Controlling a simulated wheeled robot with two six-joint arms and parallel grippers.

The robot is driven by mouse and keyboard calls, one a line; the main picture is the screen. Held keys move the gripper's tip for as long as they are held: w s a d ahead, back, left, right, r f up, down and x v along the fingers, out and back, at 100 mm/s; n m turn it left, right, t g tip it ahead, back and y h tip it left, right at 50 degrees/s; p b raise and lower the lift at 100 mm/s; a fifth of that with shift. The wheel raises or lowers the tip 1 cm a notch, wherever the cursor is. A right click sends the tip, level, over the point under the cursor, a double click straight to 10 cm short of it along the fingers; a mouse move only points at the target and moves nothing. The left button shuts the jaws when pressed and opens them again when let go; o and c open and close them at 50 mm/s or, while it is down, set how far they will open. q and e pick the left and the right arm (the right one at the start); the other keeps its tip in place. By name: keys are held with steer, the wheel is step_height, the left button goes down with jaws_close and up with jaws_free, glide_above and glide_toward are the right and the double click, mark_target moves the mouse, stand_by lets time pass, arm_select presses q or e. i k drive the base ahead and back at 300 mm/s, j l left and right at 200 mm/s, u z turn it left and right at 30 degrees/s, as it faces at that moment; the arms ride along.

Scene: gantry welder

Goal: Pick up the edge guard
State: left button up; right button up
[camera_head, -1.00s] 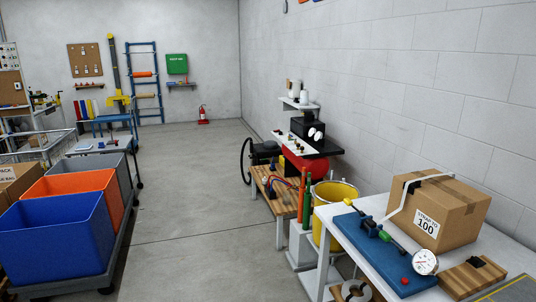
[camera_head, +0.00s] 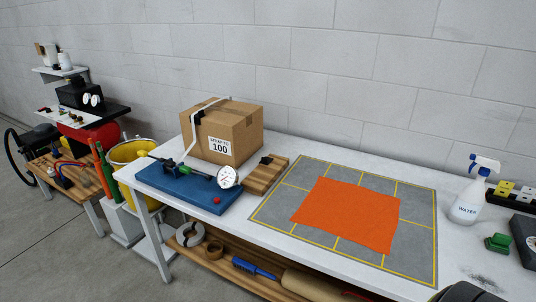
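A cardboard box (camera_head: 235,130) with a label reading 100 stands on the white table at the left, with a pale strap (camera_head: 196,132) over its top and side. A small black piece (camera_head: 199,116) sits at the box's upper left edge by the strap. Another small black piece (camera_head: 266,160) lies on a wooden block (camera_head: 262,178) just right of the box. I cannot tell for sure which of these is the edge guard.
A blue fixture (camera_head: 183,188) with a round gauge (camera_head: 228,177) stands before the box. An orange cloth (camera_head: 347,213) lies on a grey gridded mat (camera_head: 425,235). A spray bottle (camera_head: 467,205) and a green item (camera_head: 498,242) are at right. A lower shelf (camera_head: 285,284) holds tools.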

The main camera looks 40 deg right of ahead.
mark_target(266, 160)
steer(key=z, duration=1.15)
